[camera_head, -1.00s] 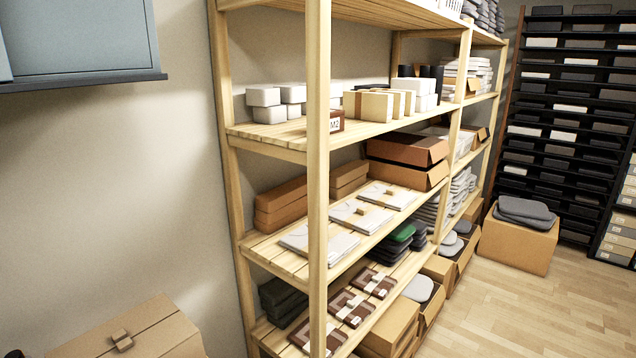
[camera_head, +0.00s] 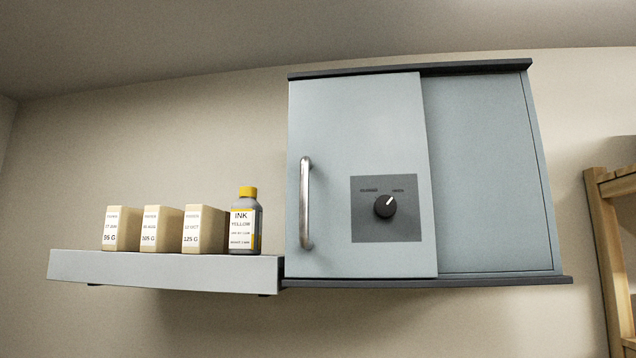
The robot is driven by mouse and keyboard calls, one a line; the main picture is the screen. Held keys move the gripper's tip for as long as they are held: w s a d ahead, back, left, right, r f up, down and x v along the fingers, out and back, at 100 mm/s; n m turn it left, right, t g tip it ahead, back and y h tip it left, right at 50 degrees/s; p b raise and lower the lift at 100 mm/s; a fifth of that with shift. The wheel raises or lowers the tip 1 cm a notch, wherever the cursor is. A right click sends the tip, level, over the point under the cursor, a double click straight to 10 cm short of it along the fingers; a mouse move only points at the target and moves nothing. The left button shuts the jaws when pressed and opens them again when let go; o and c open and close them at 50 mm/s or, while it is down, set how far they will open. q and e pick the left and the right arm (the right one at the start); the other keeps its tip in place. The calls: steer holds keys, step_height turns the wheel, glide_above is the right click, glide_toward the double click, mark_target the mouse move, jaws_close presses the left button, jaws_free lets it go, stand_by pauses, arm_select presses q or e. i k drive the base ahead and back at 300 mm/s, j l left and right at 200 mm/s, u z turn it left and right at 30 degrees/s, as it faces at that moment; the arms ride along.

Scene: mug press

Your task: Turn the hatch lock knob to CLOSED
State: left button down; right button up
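A black round hatch lock knob (camera_head: 385,206) sits on a dark grey square plate (camera_head: 387,232) on the front of a light blue wall cabinet's sliding hatch (camera_head: 355,120). A white mark on the knob points up and to the right, toward the right one of two small labels above it. The labels are too small to read surely. A vertical metal handle (camera_head: 306,203) is on the left part of the hatch. The hatch covers the cabinet's left part, in front of the right panel (camera_head: 488,180). Neither gripper is in view.
A light wall shelf (camera_head: 165,270) left of the cabinet holds several cream paper boxes (camera_head: 162,229) and an ink bottle with a yellow cap (camera_head: 245,222). A wooden rack (camera_head: 606,262) stands at the right edge.

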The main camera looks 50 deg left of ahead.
mark_target(386, 205)
steer(key=u, duration=1.4)
